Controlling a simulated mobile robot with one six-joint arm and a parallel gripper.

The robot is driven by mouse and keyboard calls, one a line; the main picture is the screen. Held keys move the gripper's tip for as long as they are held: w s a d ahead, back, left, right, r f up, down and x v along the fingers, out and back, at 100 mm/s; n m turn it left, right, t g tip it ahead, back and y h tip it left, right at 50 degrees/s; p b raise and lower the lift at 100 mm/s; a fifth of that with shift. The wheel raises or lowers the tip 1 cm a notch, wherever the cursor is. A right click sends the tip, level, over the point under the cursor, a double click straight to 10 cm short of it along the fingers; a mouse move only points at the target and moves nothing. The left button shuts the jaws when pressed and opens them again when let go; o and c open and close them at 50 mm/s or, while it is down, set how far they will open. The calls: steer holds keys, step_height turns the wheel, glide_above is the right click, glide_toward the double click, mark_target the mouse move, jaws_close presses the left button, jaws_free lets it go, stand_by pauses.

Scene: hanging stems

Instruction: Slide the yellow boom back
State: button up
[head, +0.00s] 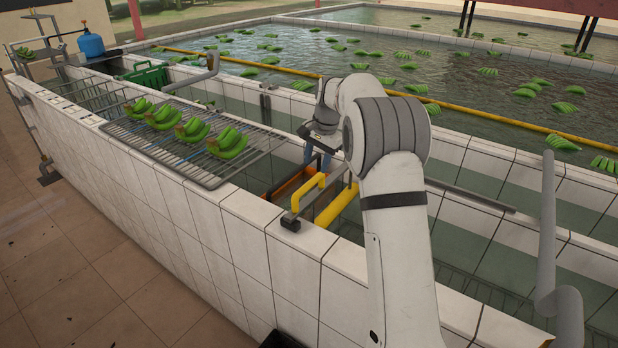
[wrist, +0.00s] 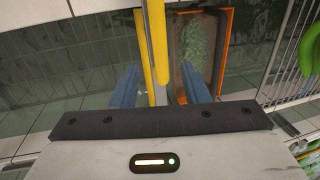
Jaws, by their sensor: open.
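The short yellow boom (head: 337,206) lies across the narrow channel beside the tiled wall, with a raised yellow handle (head: 308,194) and a grey end bracket by the wall top. My gripper (head: 317,155) is over the channel at the boom, fingers pointing down, partly hidden by my arm. In the wrist view, the blue fingers of my gripper (wrist: 159,72) are open, and the yellow bar of the boom (wrist: 157,45) runs between them with a gap on each side. Nothing is gripped. I cannot tell how far down the fingers reach.
An orange-framed box (wrist: 205,14) with green contents sits right of the boom in the wrist view. A wire rack (head: 215,172) with green banana bunches (head: 187,131) rests on the wall. A long yellow floating boom (head: 480,116) crosses the pool. A grey pipe (head: 549,220) stands at right.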

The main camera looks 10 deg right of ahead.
mark_target(311, 180)
steer(key=f, duration=0.4)
steer(key=a+f+p, duration=0.1)
steer(key=f, duration=0.1)
steer(key=shift+w+f, duration=0.4)
steer(key=shift+c, duration=0.3)
jaws_close()
